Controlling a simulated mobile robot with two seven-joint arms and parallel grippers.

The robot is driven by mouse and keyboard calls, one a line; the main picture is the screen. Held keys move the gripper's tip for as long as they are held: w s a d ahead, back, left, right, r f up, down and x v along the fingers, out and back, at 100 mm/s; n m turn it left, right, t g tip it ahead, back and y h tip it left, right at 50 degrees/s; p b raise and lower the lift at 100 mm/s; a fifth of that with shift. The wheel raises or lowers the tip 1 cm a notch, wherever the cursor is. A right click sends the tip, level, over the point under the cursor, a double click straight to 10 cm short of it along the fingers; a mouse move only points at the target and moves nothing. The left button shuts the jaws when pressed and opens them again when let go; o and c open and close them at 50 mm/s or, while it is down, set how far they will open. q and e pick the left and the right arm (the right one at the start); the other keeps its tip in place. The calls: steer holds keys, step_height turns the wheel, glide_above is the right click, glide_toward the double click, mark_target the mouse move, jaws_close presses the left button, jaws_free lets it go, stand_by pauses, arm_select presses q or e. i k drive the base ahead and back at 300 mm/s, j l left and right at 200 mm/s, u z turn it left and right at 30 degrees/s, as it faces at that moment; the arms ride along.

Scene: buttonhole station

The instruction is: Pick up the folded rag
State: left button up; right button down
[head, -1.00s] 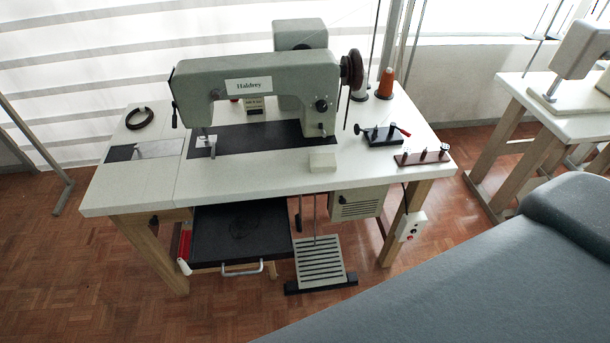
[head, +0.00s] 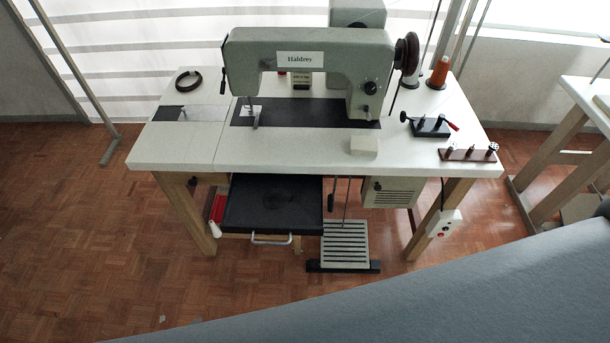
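A small cream-white block (head: 364,146), which looks like the folded rag, lies on the white tabletop (head: 290,152) in front of the right end of the sewing machine. Its folds are too small to make out. Neither of my grippers shows in the head view.
The grey-green sewing machine (head: 300,52) stands behind the block. A small black fixture (head: 430,127), a brown rack (head: 468,154) and an orange thread cone (head: 438,73) are to the right. A black drawer (head: 272,205) sticks out below the front edge. Floor is clear at left.

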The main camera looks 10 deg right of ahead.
mark_target(360, 145)
steer(key=l+u, duration=0.2)
steer(key=u, duration=0.2)
steer(key=l+u, duration=0.15)
steer(key=u, duration=0.25)
steer(key=l+u, duration=0.2)
steer(key=u, duration=0.2)
steer(key=k+l+u, duration=0.25)
steer(key=l, duration=0.15)
steer(key=k+l+u, duration=0.25)
steer(key=l, duration=0.15)
steer(key=k+l+u, duration=0.1)
steer(key=l, duration=0.3)
steer(key=k+l, duration=0.35)
steer(key=i+l+u, duration=0.05)
